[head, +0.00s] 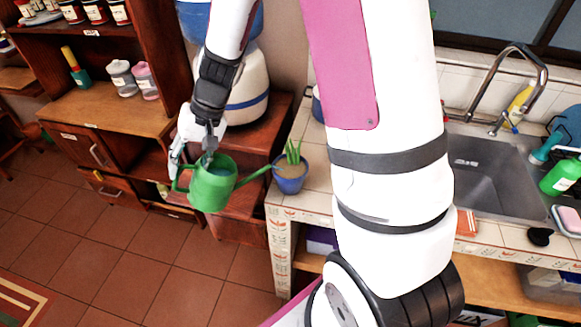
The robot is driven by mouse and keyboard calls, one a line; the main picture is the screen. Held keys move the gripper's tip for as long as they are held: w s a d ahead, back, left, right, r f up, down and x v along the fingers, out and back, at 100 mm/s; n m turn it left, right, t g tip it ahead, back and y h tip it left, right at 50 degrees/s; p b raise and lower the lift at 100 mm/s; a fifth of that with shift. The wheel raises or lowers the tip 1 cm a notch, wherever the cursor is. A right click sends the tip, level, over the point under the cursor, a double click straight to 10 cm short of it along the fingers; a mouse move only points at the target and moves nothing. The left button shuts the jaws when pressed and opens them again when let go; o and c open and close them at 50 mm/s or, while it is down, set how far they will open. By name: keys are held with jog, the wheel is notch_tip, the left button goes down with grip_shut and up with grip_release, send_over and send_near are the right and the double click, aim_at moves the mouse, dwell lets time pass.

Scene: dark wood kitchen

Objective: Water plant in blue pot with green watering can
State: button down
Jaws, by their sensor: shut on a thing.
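The green watering can (211,186) hangs from my gripper (190,158) left of the counter's corner. My gripper is shut on the can at its upper left side; the exact contact is partly hidden by the fingers. The can looks close to upright, and its long spout points right. The spout's tip appears at the near left edge of the blue pot (291,184); I cannot tell whether they touch. The pot stands on the tiled counter and holds a plant (293,153) with upright green leaves. No water stream can be made out.
The tiled counter (308,207) carries a metal sink (490,172) with a faucet (512,75), a green bottle (562,177) and a sponge at right. A wooden cabinet (100,110) with jars stands at left.

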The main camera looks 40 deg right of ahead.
jog(key=shift+d+r, duration=0.25)
jog(key=shift+r, duration=0.1)
dwell(0.8)
